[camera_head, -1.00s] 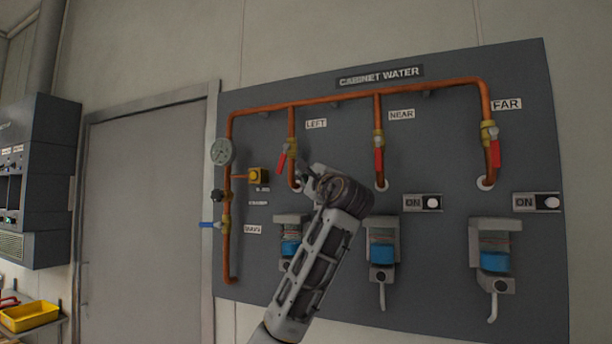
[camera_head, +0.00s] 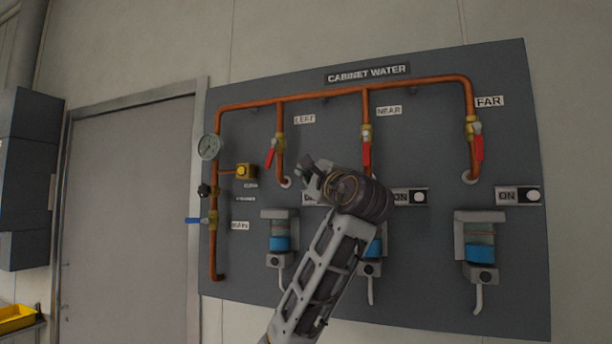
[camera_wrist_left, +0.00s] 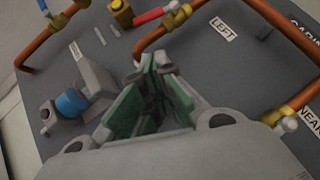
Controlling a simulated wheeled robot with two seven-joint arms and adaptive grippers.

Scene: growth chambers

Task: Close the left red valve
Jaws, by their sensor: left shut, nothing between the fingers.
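The left red valve has a brass body and a red handle (camera_head: 270,158) that slants down and to the left, off the line of its vertical copper pipe. The white LEFT label (camera_head: 305,119) is to the right of it. In the left wrist view the red handle (camera_wrist_left: 155,14) is at the top edge, beyond the fingers. My left gripper (camera_head: 306,166) is shut and empty, to the right of and slightly below the handle, apart from it. It also shows in the left wrist view (camera_wrist_left: 150,78). My right gripper is not in view.
The NEAR red handle (camera_head: 366,153) and FAR red handle (camera_head: 479,147) hang straight down along their pipes. A gauge (camera_head: 209,147), a yellow box (camera_head: 245,171) and a blue MAIN handle (camera_head: 195,220) are at the left. Filter units with blue bowls (camera_head: 280,243) line the panel's lower part.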

